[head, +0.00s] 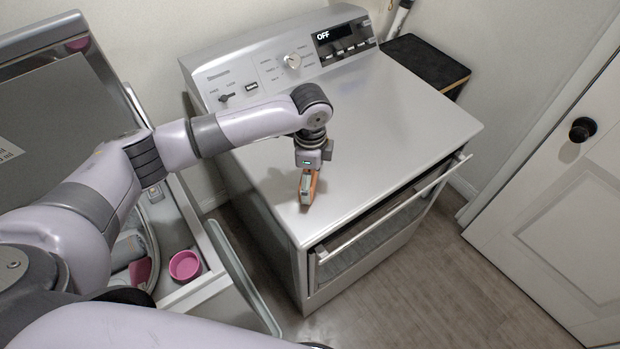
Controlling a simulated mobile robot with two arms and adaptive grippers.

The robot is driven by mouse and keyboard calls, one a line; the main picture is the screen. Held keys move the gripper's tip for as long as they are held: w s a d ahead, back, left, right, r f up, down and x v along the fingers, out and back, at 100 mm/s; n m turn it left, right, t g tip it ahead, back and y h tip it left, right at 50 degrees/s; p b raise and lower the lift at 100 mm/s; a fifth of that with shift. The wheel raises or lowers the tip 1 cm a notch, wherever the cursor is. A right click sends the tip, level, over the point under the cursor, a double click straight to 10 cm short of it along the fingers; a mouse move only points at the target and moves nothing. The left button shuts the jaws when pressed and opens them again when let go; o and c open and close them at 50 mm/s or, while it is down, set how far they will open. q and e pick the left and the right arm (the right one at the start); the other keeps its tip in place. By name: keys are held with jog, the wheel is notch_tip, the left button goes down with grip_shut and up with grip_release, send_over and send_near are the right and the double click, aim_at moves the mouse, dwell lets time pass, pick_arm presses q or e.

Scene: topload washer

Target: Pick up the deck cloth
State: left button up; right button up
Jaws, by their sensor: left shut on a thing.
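My left gripper (307,192) points down over the front left part of the dryer's top (370,130). It is shut on a small orange thing (314,184), which I take to be the deck cloth. Only a narrow strip of it shows beside the fingers, and the rest is hidden by them. The fingertips are at or just above the grey top; I cannot tell if the cloth touches it. My right gripper is not in view.
A topload washer with its lid (50,120) raised stands at the left, with grey and pink cloths (139,271) in it. A pink bowl (184,265) sits at its front. A white door (570,190) stands right.

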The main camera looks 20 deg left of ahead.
pick_arm(q)
notch_tip(320, 180, up, 19)
jog(key=b, duration=0.3)
jog(key=shift+r, duration=0.1)
jog(key=o, duration=0.5)
jog(key=c, duration=0.4)
